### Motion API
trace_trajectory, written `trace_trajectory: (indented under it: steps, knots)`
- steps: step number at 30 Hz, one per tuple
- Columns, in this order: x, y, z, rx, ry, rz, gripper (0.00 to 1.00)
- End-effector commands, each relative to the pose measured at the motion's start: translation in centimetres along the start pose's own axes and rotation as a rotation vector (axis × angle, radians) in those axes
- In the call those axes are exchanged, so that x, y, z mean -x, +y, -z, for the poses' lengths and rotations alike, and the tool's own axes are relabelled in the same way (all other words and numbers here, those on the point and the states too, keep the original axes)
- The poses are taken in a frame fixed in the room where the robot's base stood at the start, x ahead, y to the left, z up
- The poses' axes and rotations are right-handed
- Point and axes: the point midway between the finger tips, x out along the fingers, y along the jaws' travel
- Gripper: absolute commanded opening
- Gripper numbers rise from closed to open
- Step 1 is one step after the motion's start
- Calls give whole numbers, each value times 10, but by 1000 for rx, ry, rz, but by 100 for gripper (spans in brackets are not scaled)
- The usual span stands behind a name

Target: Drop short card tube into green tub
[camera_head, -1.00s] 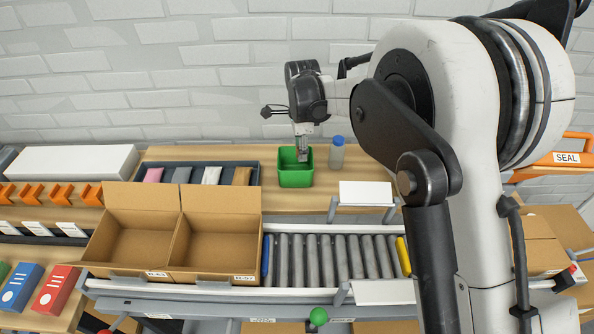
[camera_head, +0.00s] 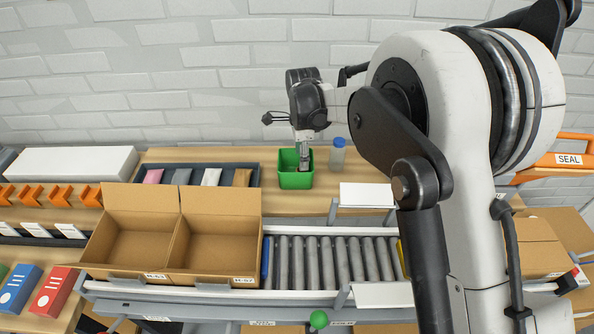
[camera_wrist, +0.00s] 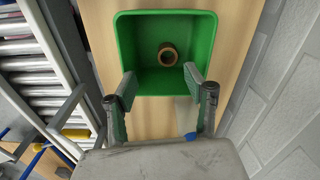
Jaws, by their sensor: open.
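The green tub (camera_head: 295,179) stands on the wooden bench in the head view, and it fills the upper middle of the wrist view (camera_wrist: 206,42). The short card tube, a brown ring seen end-on (camera_wrist: 168,54), shows inside the tub's outline, near the middle of its floor. The tube is hidden in the head view. My gripper (camera_head: 305,167) is over the tub and points down. In the wrist view my gripper (camera_wrist: 160,80) is open, with its fingers apart on both sides of the tub's near part and nothing between them.
A clear bottle with a blue cap (camera_head: 338,155) stands just right of the tub. A dark tray of packets (camera_head: 255,177) lies to its left. An open two-part cardboard box (camera_head: 150,265) and a roller conveyor (camera_head: 325,262) are in front.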

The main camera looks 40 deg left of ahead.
Motion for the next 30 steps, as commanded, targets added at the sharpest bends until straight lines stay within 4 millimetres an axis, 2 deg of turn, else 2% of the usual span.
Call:
trace_trajectory:
  steps: [5,12,18,24,30]
  knots:
    - [22,0,0,0,0,0,48]
    - [70,0,0,0,0,0,48]
    - [101,0,0,0,0,0,48]
    - [116,0,0,0,0,0,48]
    - [118,0,0,0,0,0,48]
